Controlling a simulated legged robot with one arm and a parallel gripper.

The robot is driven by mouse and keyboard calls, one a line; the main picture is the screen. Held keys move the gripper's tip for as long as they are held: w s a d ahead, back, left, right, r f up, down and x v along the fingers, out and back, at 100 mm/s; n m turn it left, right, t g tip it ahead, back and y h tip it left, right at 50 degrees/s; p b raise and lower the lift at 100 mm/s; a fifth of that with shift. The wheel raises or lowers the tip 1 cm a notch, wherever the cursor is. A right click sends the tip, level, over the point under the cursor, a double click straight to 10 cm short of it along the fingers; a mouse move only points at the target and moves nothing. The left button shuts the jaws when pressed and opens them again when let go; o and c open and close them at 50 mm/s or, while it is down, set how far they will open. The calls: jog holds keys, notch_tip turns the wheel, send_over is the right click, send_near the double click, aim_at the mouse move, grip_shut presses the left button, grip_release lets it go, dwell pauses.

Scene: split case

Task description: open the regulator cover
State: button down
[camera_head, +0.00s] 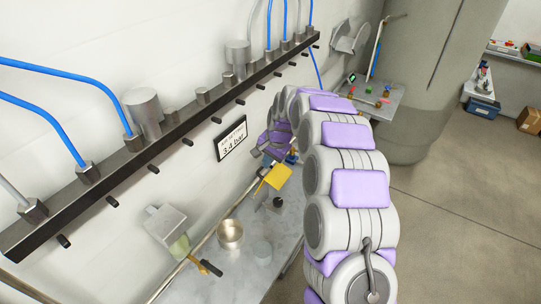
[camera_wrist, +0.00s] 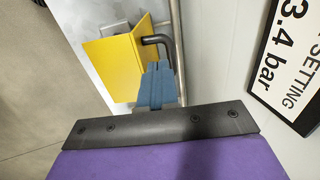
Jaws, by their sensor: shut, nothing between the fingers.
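The yellow regulator cover (camera_head: 275,178) is by the wall, above the grey bench. In the wrist view the cover (camera_wrist: 112,66) shows two yellow faces meeting at an angle. A dark bent rod (camera_wrist: 162,42) sticks out beside it. My gripper (camera_wrist: 156,72) is shut and empty, with its blue fingers together. The fingertips are right beside the cover's edge and just below the bent rod; I cannot tell whether they touch either. In the head view my arm reaches down to the cover and hides part of the area around it. The regulator itself cannot be made out.
A sign reading 3.4 bar (camera_head: 231,140) is on the wall close to my gripper. A dark manifold (camera_head: 170,138) with blue hoses runs along the wall above. A thin rail runs along the wall.

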aim_at(260, 168)
jog(key=shift+x, duration=1.6)
jog(key=shift+r, duration=0.15)
jog(key=shift+w+a+r+h+p, duration=0.2)
jog(key=shift+w+a+h+p, duration=0.15)
jog(key=shift+p, duration=0.65)
jog(key=shift+w+a+g+h+p, duration=0.25)
jog(key=shift+a+g+p, duration=0.2)
jog(key=shift+p, duration=0.25)
jog(key=shift+w+a+f, duration=0.15)
jog(key=shift+w+a, duration=0.2)
jog(key=shift+a, duration=0.2)
